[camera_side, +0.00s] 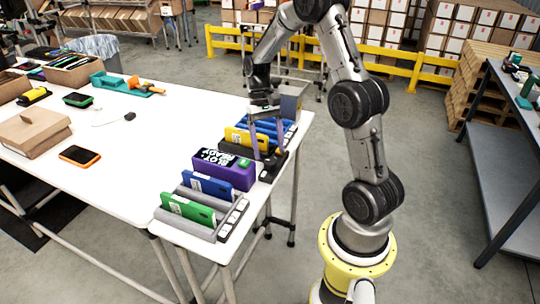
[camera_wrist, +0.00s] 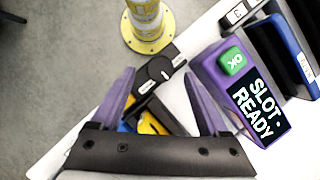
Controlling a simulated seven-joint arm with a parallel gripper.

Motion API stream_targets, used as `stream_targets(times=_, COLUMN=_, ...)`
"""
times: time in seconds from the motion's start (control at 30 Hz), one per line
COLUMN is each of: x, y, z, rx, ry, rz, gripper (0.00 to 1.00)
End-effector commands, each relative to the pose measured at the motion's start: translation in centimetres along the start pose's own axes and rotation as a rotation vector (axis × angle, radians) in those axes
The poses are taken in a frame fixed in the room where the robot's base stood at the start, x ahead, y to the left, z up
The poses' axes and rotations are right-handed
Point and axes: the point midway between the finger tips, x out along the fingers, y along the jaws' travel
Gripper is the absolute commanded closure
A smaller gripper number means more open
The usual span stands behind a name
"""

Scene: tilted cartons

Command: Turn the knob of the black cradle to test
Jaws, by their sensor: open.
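The black cradle (camera_side: 272,168) stands near the right edge of the white table and holds a yellow device (camera_side: 238,139). In the wrist view its black front panel (camera_wrist: 146,88) carries a round dark knob (camera_wrist: 160,69) with a pale line and small white labels, too small to read. My gripper (camera_wrist: 160,75) is open, its two purple fingers apart on either side of the knob end, with nothing between them held. In the side view my gripper (camera_side: 268,154) reaches down over the cradle's front, and its fingers partly hide the cradle. Whether the fingers touch the knob I cannot tell.
A purple box (camera_side: 224,168) reading "SLOT READY", with a green OK button (camera_wrist: 232,61), stands beside the cradle. Grey cradles (camera_side: 232,222) with blue and green devices are nearer. A blue cradle (camera_side: 282,123) is behind. The table's middle is mostly clear.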

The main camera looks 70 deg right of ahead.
Motion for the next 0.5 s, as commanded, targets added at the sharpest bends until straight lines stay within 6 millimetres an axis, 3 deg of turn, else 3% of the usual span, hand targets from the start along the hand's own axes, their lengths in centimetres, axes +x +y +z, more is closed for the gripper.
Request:
stream_targets(times=0.2, x=2.3, y=0.0, z=0.0, rx=-0.001, ry=-0.001, rz=0.000, gripper=0.22)
stream_targets(times=0.5, x=2.8, y=0.0, z=0.0, rx=-0.001, ry=0.000, rz=0.000, gripper=0.22)
